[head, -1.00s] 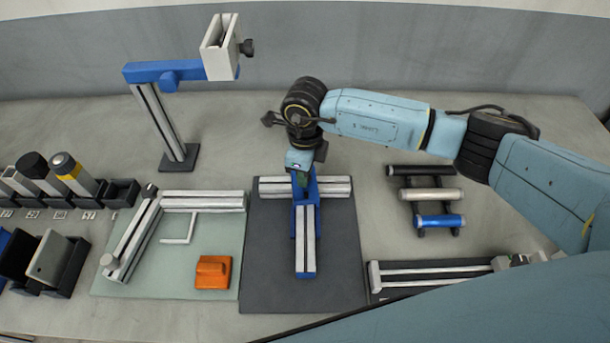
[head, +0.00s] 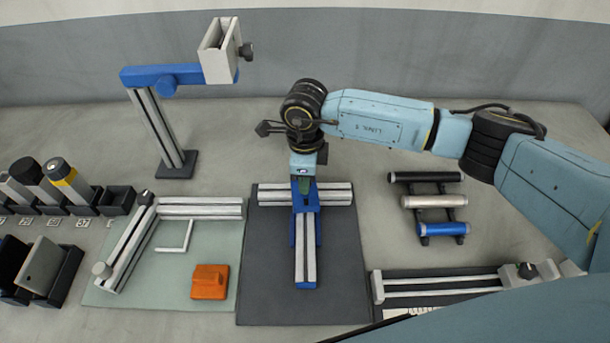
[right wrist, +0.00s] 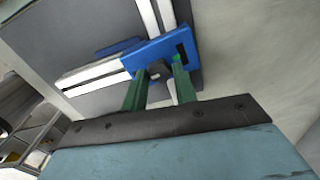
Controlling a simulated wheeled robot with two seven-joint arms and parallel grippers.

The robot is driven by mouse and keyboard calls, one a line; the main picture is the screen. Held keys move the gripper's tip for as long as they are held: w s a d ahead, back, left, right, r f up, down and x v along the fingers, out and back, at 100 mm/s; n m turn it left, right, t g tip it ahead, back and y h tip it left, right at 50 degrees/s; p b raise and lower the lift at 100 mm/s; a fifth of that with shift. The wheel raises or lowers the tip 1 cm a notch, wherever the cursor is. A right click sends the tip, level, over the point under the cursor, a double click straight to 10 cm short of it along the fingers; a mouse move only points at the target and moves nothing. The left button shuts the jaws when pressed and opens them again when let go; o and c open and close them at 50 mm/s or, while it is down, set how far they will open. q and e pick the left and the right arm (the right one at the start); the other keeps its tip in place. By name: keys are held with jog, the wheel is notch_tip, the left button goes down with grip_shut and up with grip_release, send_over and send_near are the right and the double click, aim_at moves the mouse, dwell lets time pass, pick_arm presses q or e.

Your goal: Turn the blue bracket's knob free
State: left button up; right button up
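The blue bracket (head: 312,198) joins two pale slotted rails in a T on the dark mat; it also shows in the right wrist view (right wrist: 150,54). Its dark knob (right wrist: 157,71) sits between the green fingers of my right gripper (right wrist: 160,72). The fingers stand apart on either side of the knob, with a gap visible on the right; I cannot tell whether the left one touches it. In the head view my right gripper (head: 304,187) points down at the bracket and hides the knob. My left gripper is not in view.
A blue-armed stand (head: 160,125) rises at the back left. A green mat (head: 215,262) at left holds rails, a hex key and an orange block (head: 209,282). A roller rack (head: 428,202) stands at right. Dark mat (head: 270,290) is bare around the T.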

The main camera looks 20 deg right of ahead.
jog(key=o, duration=0.4)
notch_tip(320, 180, up, 13)
jog(key=shift+r+b, duration=0.2)
jog(key=shift+b, duration=0.25)
dwell(0.4)
